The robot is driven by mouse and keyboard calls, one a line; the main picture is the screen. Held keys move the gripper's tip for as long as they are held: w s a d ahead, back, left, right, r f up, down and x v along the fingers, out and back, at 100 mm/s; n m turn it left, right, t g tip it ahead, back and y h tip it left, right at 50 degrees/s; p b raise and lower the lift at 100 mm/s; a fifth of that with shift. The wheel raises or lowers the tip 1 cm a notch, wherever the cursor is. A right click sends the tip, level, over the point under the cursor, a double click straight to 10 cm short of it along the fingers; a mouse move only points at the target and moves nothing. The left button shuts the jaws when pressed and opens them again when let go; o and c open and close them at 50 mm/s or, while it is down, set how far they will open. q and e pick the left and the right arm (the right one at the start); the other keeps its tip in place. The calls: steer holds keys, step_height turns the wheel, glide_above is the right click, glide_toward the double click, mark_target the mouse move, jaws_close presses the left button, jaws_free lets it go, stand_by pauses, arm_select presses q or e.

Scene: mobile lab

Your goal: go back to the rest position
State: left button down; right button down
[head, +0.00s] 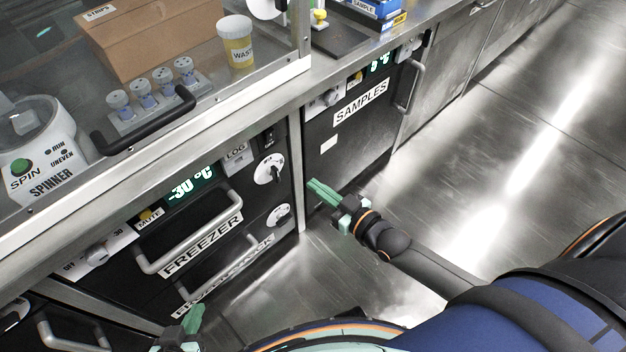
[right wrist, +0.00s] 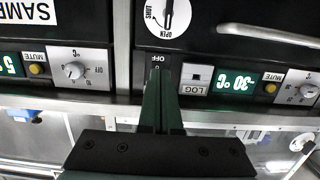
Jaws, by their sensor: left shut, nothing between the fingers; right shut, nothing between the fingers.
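My right gripper (head: 325,193) is in the middle of the head view, its green fingers together and empty, in front of the black cabinet fronts near the samples door. In the right wrist view its fingers (right wrist: 162,105) are together, with the freezer panel and samples panel behind them. My left gripper (head: 190,322) shows at the bottom left of the head view, low in front of the freezer. Its green fingers are shut with nothing between them, and its arm is mostly out of frame.
The freezer (head: 200,230) shows -30 °C and its handles stick out. The samples cabinet (head: 345,130) has a vertical handle (head: 416,85). Above, behind glass, stand a spinner (head: 35,150), a vial rack (head: 150,105), a brown box (head: 150,40) and a waste jar (head: 235,42). Metal floor (head: 520,120) at right is clear.

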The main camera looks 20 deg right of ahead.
stand_by(0.4)
